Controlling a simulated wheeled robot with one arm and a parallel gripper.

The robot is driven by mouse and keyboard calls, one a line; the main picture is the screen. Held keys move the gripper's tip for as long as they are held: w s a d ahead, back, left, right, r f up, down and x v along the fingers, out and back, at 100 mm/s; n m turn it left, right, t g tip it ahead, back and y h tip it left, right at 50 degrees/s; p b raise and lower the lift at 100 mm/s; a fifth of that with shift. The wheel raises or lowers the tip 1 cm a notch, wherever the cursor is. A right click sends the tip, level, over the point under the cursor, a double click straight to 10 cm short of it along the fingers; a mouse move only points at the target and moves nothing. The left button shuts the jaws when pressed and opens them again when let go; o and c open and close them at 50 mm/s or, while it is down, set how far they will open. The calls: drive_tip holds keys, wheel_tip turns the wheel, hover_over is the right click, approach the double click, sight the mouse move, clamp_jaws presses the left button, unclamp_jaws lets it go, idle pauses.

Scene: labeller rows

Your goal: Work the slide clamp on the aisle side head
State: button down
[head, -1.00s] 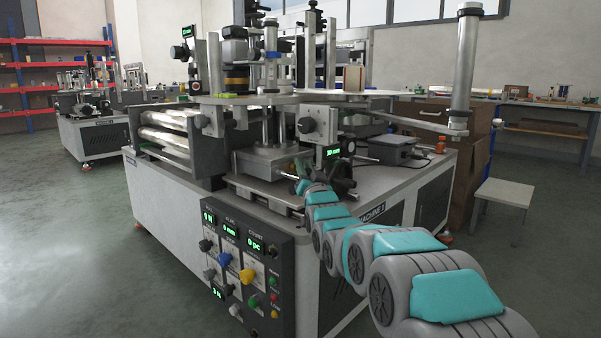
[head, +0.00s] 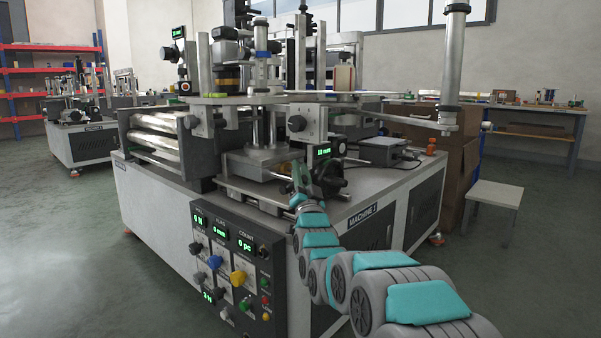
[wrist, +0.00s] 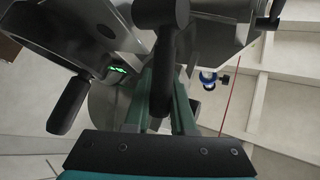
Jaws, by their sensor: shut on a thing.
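The labeller head on the near side of the machine carries a small green display (head: 323,151) and dark knobs and handles (head: 330,172). My gripper (head: 299,178) is at the front of this head, small and partly hidden by its own wrist. In the wrist view, a black rounded handle (wrist: 163,60) runs down between the greenish fingers of my gripper (wrist: 162,108), which is shut on it. A second black handle (wrist: 68,104) hangs free at the left. Which of these parts is the slide clamp itself cannot be told for sure.
The control panel (head: 234,260) with knobs and displays is below the head. A round plate (head: 330,97) and a long arm with an upright post (head: 452,70) overhang the machine top. A stool (head: 492,197) stands at the right. The grey floor is open at the left.

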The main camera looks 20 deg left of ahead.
drive_tip(key=c, duration=0.8)
unclamp_jaws()
drive_tip(key=shift+o, duration=0.2)
drive_tip(key=v, duration=0.7)
drive_tip(key=shift+s+f, duration=0.2)
drive_tip(key=shift+s, duration=0.1)
drive_tip(key=shift+d, duration=0.15)
drive_tip(key=shift+c, duration=0.3)
